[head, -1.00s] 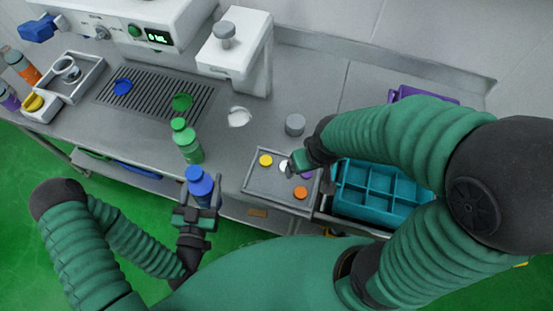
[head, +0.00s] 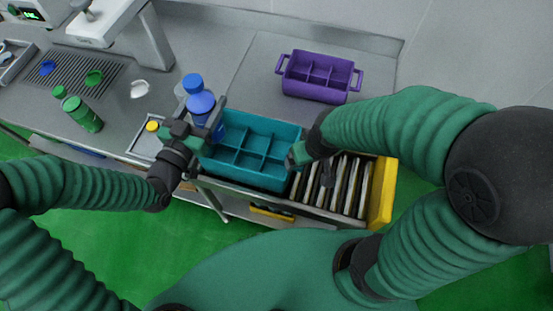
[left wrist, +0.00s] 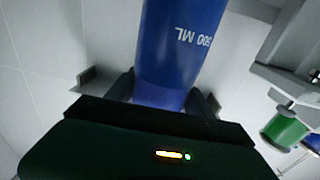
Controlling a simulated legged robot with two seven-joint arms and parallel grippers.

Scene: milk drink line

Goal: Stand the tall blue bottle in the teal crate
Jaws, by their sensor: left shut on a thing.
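The tall blue bottle (head: 201,103) is held upright or nearly so by my left gripper (head: 207,130), which is shut around its body. The bottle also fills the middle of the left wrist view (left wrist: 180,50), with "500 ML" lettering on it. The teal crate (head: 262,182) has several square compartments that look empty. The bottle is at the crate's left end and overlaps it in view; its base is hidden by my gripper, so I cannot tell its height above the crate. My right gripper (head: 300,155) is over the crate's right end; its fingers are unclear.
A purple divided carrier (head: 318,78) stands behind the teal crate. A grey tray (head: 141,146) with a yellow cap and a green bottle (head: 84,114) are at the left.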

